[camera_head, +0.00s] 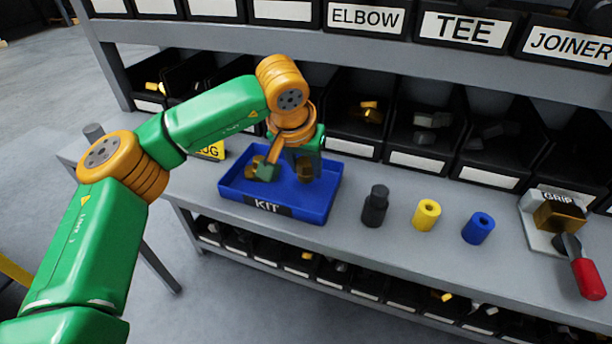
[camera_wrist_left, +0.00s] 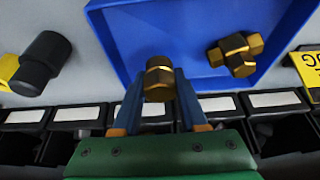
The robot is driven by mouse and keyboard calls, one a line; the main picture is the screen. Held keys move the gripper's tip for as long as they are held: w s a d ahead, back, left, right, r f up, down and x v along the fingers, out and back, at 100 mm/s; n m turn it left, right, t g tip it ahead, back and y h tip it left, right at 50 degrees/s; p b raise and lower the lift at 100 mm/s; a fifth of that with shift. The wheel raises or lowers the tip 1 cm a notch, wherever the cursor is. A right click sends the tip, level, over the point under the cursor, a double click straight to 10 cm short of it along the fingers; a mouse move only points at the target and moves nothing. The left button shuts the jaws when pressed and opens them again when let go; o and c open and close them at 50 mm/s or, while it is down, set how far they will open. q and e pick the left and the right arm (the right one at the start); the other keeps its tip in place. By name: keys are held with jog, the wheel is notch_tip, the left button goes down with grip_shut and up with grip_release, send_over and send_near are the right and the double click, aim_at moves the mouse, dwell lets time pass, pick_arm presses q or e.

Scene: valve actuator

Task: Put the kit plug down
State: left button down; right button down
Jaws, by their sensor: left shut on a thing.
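The kit plug is a small brass hex piece (camera_wrist_left: 159,78) held between the fingertips of my left gripper (camera_wrist_left: 160,88) in the left wrist view. In the head view my left gripper (camera_head: 304,166) points down into the right part of the blue kit tray (camera_head: 330,204), and the plug (camera_head: 305,172) shows low between its fingers. I cannot tell whether the plug touches the tray floor. A brass fitting with several arms (camera_wrist_left: 236,53) lies in the tray beside the plug, apart from it. My right gripper is in neither view.
A black cylinder (camera_head: 375,207), a yellow one (camera_head: 427,215) and a blue one (camera_head: 478,228) stand right of the tray. Further right are a grip fixture (camera_head: 541,226) and a red handle (camera_head: 588,279). Black bins (camera_head: 420,140) line the back. A yellow sign (camera_head: 213,151) is left.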

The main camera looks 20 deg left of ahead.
aim_at(305, 174)
pick_arm(q)
notch_tip(305, 174, down, 3)
jog(key=shift+r, duration=0.15)
jog(key=shift+f, duration=0.25)
jog(key=shift+c, duration=2.2)
grip_release()
jog(key=shift+r, duration=0.1)
